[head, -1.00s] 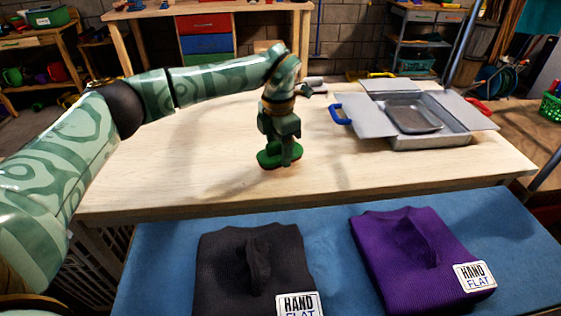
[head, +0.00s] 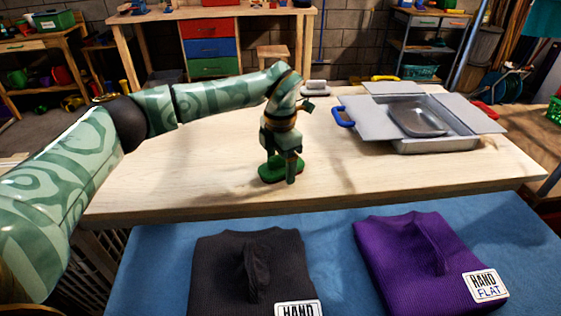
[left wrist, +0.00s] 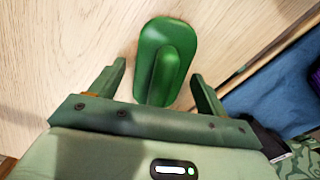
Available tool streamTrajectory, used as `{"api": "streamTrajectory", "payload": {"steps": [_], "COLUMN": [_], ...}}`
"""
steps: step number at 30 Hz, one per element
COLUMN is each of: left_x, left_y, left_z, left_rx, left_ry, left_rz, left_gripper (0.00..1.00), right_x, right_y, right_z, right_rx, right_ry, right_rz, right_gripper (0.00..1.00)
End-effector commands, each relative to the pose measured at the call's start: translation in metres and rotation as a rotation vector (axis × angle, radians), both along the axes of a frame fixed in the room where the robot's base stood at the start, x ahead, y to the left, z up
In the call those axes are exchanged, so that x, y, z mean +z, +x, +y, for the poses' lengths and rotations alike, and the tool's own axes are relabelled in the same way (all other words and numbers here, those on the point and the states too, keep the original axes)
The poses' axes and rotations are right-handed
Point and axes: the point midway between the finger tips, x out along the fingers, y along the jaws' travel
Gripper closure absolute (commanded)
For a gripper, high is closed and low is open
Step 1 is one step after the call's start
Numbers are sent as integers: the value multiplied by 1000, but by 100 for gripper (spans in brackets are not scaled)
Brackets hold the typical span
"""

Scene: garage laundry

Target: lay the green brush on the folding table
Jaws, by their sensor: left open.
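The green brush (head: 270,174) lies on the light wooden top of the folding table (head: 200,185), close to its front edge. In the left wrist view the brush (left wrist: 165,62) is flat on the wood with its raised grip upward. My left gripper (head: 279,170) is directly over the brush. Its fingers (left wrist: 160,85) are spread apart on either side of the brush's near end, with gaps between them and the brush. My right gripper is not in view.
A grey metal box (head: 430,143) with open flaps and a blue handle stands on the table at the right. A small grey-topped item (head: 316,88) is at the back edge. A blue surface in front (head: 335,235) carries a folded dark garment (head: 220,265) and a purple one (head: 410,250).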

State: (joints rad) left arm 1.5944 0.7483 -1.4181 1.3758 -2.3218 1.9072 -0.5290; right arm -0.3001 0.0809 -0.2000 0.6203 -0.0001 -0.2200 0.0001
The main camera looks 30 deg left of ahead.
Motion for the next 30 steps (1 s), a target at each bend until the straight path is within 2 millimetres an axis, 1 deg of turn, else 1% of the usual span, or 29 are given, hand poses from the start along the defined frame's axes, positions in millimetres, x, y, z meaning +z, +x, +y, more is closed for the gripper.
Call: {"api": "streamTrajectory", "payload": {"steps": [2, 5, 9, 12, 16, 18, 21, 30], "left_x": [9, 31, 67, 90, 111, 118, 122, 122], "left_y": [0, 0, 0, 0, 0, 0, 0, 0], "left_z": [0, 0, 0, 0, 0, 0, 0, 0], "left_rx": [0, 0, 0, 1, 0, 0, 0, 0], "left_ry": [0, 0, 0, 0, -1, -1, 0, 0], "left_rz": [-4, -7, -9, -8, -5, -3, -1, 0], "left_gripper": [24, 24, 24, 24, 24, 24, 24, 24], "right_x": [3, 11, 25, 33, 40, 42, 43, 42], "right_y": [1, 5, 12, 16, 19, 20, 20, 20], "right_z": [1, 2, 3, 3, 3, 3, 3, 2], "right_rx": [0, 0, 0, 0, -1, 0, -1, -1], "right_ry": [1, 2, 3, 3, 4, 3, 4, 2], "right_rz": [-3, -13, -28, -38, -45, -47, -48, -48], "right_gripper": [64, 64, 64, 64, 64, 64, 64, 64]}}
